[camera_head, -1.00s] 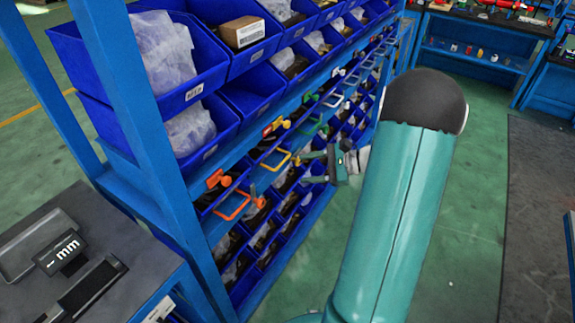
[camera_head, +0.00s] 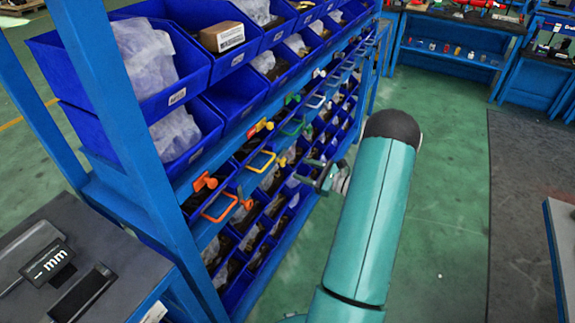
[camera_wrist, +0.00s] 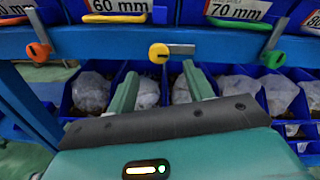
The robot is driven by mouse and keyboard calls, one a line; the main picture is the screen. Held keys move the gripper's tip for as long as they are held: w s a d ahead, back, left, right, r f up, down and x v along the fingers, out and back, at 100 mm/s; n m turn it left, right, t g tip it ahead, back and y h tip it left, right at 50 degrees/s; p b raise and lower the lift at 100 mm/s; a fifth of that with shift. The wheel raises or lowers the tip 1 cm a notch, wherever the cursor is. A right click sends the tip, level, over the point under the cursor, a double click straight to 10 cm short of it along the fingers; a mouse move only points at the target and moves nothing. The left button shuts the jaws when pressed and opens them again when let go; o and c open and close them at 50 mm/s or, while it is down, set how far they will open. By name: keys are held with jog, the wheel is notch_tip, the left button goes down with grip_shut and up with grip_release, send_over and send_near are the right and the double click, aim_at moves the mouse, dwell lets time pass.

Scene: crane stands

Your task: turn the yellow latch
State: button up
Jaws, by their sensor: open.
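The yellow latch (camera_wrist: 159,53) is a round yellow knob with a grey lever lying level to its right on a blue rail. In the head view its yellow knob (camera_head: 282,161) shows small beside a yellow handle. My gripper (camera_wrist: 160,70) is open and empty. In the wrist view its two fingers point at the rail, with the knob a little above and between the tips. The lever reaches above the right fingertip. I cannot tell whether the fingers touch the latch. In the head view my gripper (camera_head: 308,181) is small and partly hidden by my arm.
An orange latch (camera_wrist: 38,52) and a green latch (camera_wrist: 272,58) flank it, levers raised. Labelled drawers (camera_wrist: 118,6) with coloured handles are above the rail; blue bins (camera_wrist: 90,92) are below. A grey bench (camera_head: 85,240) stands at left. Green floor (camera_head: 450,180) is open at right.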

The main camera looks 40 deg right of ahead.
aim_at(285, 163)
jog(key=x, duration=0.6)
jog(key=shift+w+a, duration=0.2)
jog(key=shift+w, duration=0.1)
jog(key=c, duration=1)
